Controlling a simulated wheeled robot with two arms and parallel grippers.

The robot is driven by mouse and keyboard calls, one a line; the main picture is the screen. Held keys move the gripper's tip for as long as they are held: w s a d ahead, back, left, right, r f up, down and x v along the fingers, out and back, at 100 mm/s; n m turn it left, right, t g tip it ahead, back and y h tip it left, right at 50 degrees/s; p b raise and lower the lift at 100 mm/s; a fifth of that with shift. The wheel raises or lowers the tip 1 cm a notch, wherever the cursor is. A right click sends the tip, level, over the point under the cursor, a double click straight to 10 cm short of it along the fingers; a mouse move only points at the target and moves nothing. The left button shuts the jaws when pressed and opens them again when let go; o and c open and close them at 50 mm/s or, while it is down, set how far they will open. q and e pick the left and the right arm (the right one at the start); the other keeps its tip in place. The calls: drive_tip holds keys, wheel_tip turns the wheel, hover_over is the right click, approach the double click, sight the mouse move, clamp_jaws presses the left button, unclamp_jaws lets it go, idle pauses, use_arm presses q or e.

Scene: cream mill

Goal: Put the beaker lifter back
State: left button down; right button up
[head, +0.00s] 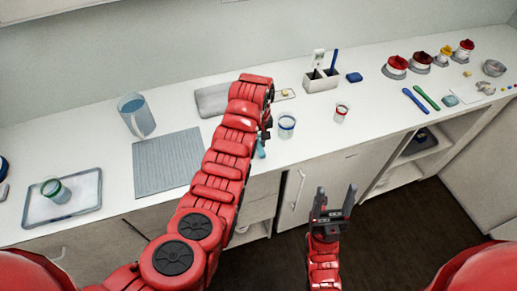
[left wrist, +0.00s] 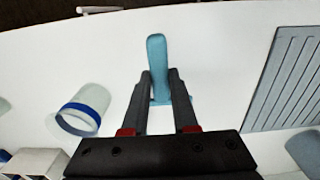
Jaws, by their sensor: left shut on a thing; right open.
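My left gripper (left wrist: 160,100) is shut on the teal beaker lifter (left wrist: 157,55), whose rounded handle points away from the fingers over the white counter. In the head view a small part of the beaker lifter (head: 261,148) shows beside my left arm, near the counter's front edge. The left gripper's fingers are mostly hidden there by the arm. I cannot tell whether the lifter touches the counter. My right gripper (head: 333,200) is open and empty, in front of the counter and over the dark floor.
A blue-banded beaker (head: 287,126) stands just right of the lifter, and a red-banded beaker (head: 341,113) farther right. A white caddy (head: 319,83) stands behind them. A grey ribbed mat (head: 166,162) lies left, with a jug (head: 135,115) behind. A tray (head: 85,205) holds a green-banded beaker (head: 55,190).

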use_arm(q)
wheel_tip(320, 180, down, 3)
drive_tip(key=shift+r+p, duration=0.15)
drive_tip(key=shift+p, duration=0.75)
drive_tip(key=shift+s+f, duration=0.1)
drive_tip(key=shift+f, duration=0.35)
drive_tip(key=shift+f, duration=0.1)
drive_tip(key=c, duration=0.7)
unclamp_jaws()
